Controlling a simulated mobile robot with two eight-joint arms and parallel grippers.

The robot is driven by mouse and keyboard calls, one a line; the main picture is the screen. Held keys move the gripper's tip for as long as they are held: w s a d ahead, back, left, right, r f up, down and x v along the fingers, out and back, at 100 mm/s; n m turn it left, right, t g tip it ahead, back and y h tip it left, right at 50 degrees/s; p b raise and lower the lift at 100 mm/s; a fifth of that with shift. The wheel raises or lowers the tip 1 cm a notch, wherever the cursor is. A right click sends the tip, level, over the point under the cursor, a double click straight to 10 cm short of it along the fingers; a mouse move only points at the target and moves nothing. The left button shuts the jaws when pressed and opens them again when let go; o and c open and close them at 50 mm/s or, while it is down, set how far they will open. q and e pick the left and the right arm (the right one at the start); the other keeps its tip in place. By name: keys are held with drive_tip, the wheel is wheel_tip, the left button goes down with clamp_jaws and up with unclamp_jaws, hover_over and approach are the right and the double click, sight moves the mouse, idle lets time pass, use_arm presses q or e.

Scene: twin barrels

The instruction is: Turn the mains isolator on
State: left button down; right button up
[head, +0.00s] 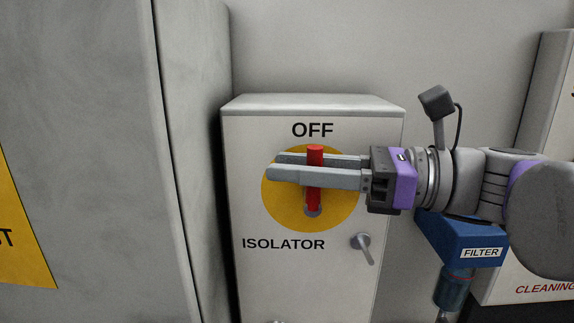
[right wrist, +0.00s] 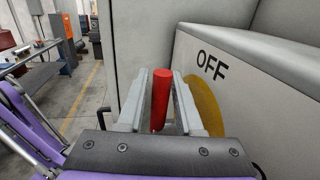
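The isolator (head: 240,200) is a pale box on the wall with a yellow disc (head: 285,215) on its front. The word OFF is above the disc and ISOLATOR below it. A red handle (head: 314,153) stands upright at the disc's middle. My right gripper (head: 272,166) reaches in from the right, its fingers level across the disc. In the right wrist view the red handle (right wrist: 160,98) stands between the two fingers (right wrist: 167,75), with a narrow gap showing on its right side. The fingers look open around it. My left gripper is not in view.
A small grey lever (head: 364,247) sits at the lower right of the box front. A blue filter unit (head: 455,238) is just right of it, under my right arm. A large grey cabinet (head: 75,80) stands close on the left.

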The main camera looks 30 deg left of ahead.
drive_tip(key=shift+s+a, duration=0.2)
drive_tip(key=shift+a, duration=0.35)
clamp_jaws()
idle(1.1)
